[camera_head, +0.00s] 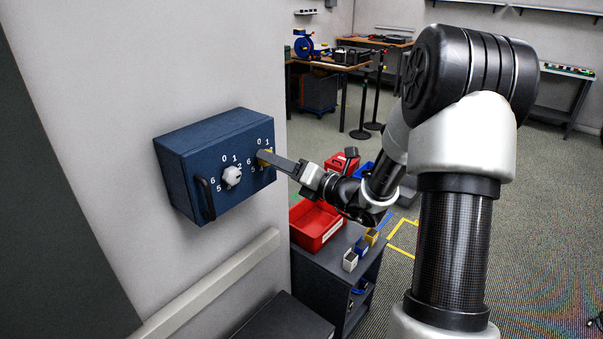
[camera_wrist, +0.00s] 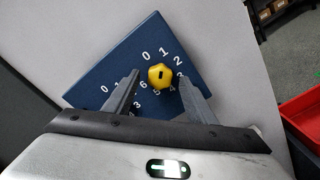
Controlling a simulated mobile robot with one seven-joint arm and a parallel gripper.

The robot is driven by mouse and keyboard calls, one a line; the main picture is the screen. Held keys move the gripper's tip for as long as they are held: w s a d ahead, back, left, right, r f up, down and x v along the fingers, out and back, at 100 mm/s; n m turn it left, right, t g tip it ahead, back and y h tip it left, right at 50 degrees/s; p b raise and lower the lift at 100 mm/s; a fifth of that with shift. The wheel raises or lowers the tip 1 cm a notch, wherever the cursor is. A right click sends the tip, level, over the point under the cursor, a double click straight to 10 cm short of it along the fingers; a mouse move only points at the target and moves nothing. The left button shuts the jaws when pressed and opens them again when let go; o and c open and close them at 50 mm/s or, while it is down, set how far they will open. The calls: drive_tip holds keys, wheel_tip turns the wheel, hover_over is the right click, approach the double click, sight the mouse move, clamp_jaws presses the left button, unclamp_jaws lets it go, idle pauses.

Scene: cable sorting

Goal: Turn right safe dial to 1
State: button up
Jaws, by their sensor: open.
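The dark blue safe (camera_head: 185,180) is fixed to the light wall, with a white left dial (camera_head: 232,176) and a yellow right dial (camera_head: 264,160). In the wrist view the yellow dial (camera_wrist: 160,80) sits in a ring of white numbers 0 to 6 and has a small dark mark on its face. Which number the mark points to is unclear. My gripper (camera_wrist: 159,76) is open, with one finger on each side of the yellow dial and visible gaps between. In the head view my gripper (camera_head: 272,158) partly hides the yellow dial and its numbers.
A black handle (camera_head: 205,198) sticks out near the safe's left edge. A red bin (camera_head: 314,226) and small boxes stand on a dark cabinet (camera_head: 340,274) below right. A wall rail (camera_head: 208,284) runs beneath the safe. Workbenches stand far behind.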

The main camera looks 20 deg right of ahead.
drive_tip(key=b+v, duration=0.1)
drive_tip(key=v, duration=1.5)
drive_tip(key=shift+s+d, duration=0.15)
drive_tip(key=shift+s, duration=0.1)
